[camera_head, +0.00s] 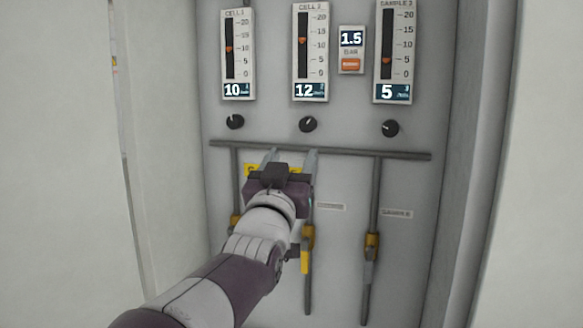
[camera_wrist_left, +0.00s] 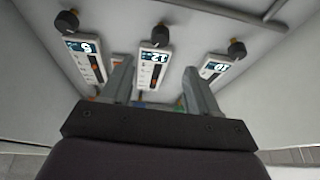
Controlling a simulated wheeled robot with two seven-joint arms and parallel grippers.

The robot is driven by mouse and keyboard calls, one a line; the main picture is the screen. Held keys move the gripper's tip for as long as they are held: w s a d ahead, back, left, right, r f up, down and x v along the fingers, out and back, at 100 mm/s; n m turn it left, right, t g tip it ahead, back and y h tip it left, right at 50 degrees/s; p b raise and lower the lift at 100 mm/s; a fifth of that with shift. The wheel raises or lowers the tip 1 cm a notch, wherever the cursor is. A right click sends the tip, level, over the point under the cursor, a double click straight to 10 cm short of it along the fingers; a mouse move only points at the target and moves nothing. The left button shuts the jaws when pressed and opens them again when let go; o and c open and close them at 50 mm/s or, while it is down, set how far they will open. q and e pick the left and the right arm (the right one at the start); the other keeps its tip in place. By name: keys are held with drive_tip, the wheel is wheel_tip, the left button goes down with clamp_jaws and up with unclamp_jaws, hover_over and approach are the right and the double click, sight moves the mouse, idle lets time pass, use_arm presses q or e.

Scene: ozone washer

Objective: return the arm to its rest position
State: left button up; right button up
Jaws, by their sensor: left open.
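My left gripper (camera_head: 290,158) reaches in from the lower left in the head view, in front of the panel's grey horizontal pipe (camera_head: 350,152). Its two fingers are spread apart with nothing between them. They also show in the left wrist view (camera_wrist_left: 157,85), pointing toward the panel. I cannot tell whether they touch the pipe. The gripper and forearm hide parts of the left and middle vertical pipes. My right gripper is not in view.
Three gauges stand above: 10 on the left (camera_head: 238,50), 12 in the middle (camera_head: 310,50), 5 on the right (camera_head: 393,50). Dark knobs, such as the right one (camera_head: 390,128), sit below. Yellow valves (camera_head: 372,245) sit on the vertical pipes. Cabinet walls flank the panel.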

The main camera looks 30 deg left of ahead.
use_arm(q)
wheel_tip(320, 180, down, 28)
drive_tip(key=s+d+g+h, duration=0.1)
drive_tip(key=d+g+h, duration=0.25)
drive_tip(key=g, duration=0.75)
drive_tip(key=s+d+f+m+g+h, duration=0.1)
drive_tip(key=s+d+f+g, duration=0.3)
drive_tip(key=s+f, duration=0.4)
drive_tip(key=s+d+f+m+g+h, duration=0.2)
drive_tip(key=s+d+f+g, duration=0.3)
drive_tip(key=f, duration=0.6)
drive_tip(key=s+d, duration=0.1)
drive_tip(key=s, duration=0.1)
drive_tip(key=shift+s+f+m, duration=0.2)
drive_tip(key=shift+s+m, duration=0.15)
drive_tip(key=shift+m, duration=0.05)
